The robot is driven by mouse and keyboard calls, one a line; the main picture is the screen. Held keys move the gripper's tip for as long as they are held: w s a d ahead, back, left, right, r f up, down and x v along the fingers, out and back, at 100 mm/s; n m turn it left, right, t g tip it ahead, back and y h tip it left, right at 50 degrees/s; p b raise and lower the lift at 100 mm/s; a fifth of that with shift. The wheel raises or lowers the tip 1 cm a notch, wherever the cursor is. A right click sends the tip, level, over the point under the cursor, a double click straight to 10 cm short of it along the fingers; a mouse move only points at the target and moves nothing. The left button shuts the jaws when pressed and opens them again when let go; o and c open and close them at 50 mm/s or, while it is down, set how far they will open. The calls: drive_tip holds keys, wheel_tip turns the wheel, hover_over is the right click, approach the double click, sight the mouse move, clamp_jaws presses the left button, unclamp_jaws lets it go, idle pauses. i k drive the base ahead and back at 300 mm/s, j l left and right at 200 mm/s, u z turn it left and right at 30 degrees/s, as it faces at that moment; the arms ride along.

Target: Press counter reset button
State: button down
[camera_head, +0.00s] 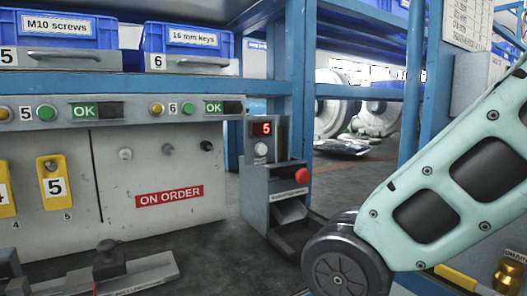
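A small grey counter unit (284,128) stands on the bench near the middle of the camera_head view. Its display (262,129) shows a red "5". A pale round button (261,149) sits just below the display. A red mushroom button (301,175) is on the upper right of the grey dispenser box (255,190) under the counter. No label marks either button as the reset. My arm fills the right side, with its dark joint in front of the box's lower right. My gripper is not in view, so its opening cannot be seen.
Blue bins (60,27) stand on the shelf above a strip of lamps and buttons (46,113). A grey panel (110,190) carries an "ON ORDER" sign (170,197) and yellow tags (54,182). A blue post (297,80) rises behind the counter.

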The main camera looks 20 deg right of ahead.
sight(262, 149)
drive_tip(key=k+j, duration=0.1)
drive_tip(key=k, duration=0.3)
drive_tip(key=k+j+z, duration=0.1)
drive_tip(key=j, duration=0.25)
drive_tip(key=j+z, duration=0.15)
drive_tip(key=j, duration=0.35)
drive_tip(key=j+z, duration=0.1)
drive_tip(key=j, duration=0.4)
drive_tip(key=k+j+z, duration=0.15)
drive_tip(key=j, duration=0.35)
drive_tip(key=j+z, duration=0.15)
drive_tip(key=j, duration=0.35)
drive_tip(key=k+j+z, duration=0.1)
drive_tip(key=j, duration=0.35)
drive_tip(key=k, duration=0.05)
